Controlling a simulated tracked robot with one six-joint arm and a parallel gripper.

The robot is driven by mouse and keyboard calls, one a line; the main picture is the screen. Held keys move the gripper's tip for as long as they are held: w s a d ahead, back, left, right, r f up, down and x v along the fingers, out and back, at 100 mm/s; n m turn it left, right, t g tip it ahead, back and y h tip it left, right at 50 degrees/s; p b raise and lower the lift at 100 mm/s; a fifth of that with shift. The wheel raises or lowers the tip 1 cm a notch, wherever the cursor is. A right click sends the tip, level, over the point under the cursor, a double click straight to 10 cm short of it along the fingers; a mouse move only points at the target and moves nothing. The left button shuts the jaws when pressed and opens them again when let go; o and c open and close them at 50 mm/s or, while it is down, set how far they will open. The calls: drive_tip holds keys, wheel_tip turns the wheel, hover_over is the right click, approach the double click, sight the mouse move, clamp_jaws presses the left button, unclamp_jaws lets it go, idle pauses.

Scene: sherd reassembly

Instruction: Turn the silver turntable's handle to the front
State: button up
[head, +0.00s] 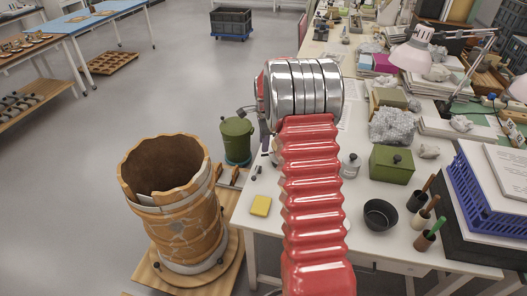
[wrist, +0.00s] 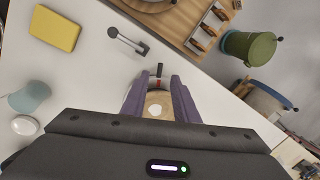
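My gripper (wrist: 158,82) shows in the wrist view with two purple fingers apart. A small round tan piece with a pale centre (wrist: 155,106) shows between them; I cannot tell whether they touch it. A dark stub with a red band (wrist: 159,73) stands just beyond the fingertips. A grey lever with a round end (wrist: 128,40) lies on the table ahead of the fingers. I cannot tell for sure which piece is the silver turntable or its handle. In the head view my red arm hides the gripper. A silver knobbed piece (head: 349,166) stands right of the arm.
A large orange vessel (head: 178,215) stands on a wooden base left of the white table. A green lidded pot (head: 237,139) stands beside the table edge; it also shows in the wrist view (wrist: 250,47). A yellow sponge (head: 260,205), black bowl (head: 380,214) and green box (head: 391,165) are on the table.

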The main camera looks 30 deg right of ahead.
drive_tip(key=f, duration=0.4)
drive_tip(key=w+f, duration=0.1)
drive_tip(key=f, duration=0.1)
drive_tip(key=shift+d, duration=0.15)
drive_tip(key=shift+c, duration=0.4)
clamp_jaws()
idle(0.9)
